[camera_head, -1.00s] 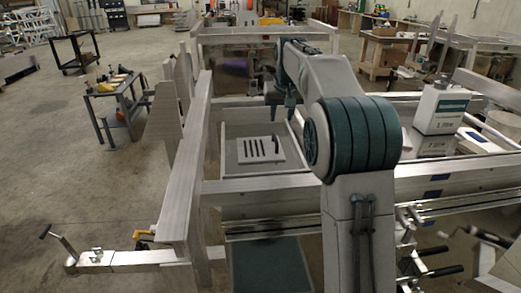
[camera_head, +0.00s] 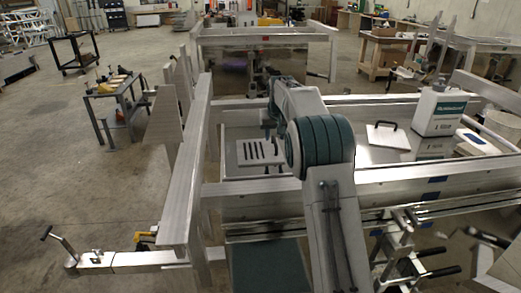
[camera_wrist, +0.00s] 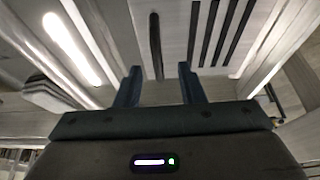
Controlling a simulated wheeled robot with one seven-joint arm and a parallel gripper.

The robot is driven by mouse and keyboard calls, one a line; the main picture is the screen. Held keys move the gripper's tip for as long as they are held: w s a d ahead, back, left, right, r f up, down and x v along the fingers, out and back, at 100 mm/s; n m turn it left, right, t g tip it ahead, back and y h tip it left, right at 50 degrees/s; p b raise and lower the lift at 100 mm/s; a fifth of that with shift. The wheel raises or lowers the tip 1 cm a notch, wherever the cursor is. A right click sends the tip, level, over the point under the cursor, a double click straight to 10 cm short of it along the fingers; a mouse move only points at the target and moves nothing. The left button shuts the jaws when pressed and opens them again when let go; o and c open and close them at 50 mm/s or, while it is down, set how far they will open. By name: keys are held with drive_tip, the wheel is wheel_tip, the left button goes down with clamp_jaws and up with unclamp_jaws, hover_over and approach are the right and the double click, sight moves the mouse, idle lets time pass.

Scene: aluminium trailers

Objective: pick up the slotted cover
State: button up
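The slotted cover (camera_head: 257,153) is a pale, flat plate with several dark parallel slots and a dark bar handle at its right side. It lies on the trailer bed behind the near rail. In the wrist view the cover (camera_wrist: 175,32) fills the upper middle, with the handle (camera_wrist: 155,46) left of the slots. My gripper (camera_wrist: 160,86) is open and empty, its two fingers pointing toward the cover with the handle lined up between them. The fingers look apart from the handle. In the head view my arm partly hides the gripper and the area right of the cover.
A second pale plate with a dark handle (camera_head: 388,136) lies on the bed to the right, unslotted as far as I see. A white jug (camera_head: 440,112) stands beyond it. The trailer's near rail (camera_head: 420,177) and left beam (camera_head: 190,170) border the bed.

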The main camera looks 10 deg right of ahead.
sight(274, 140)
drive_tip(key=p+x, duration=0.1)
drive_tip(key=x, duration=0.3)
drive_tip(key=shift+d+f, duration=0.1)
drive_tip(key=shift+f, duration=0.05)
clamp_jaws()
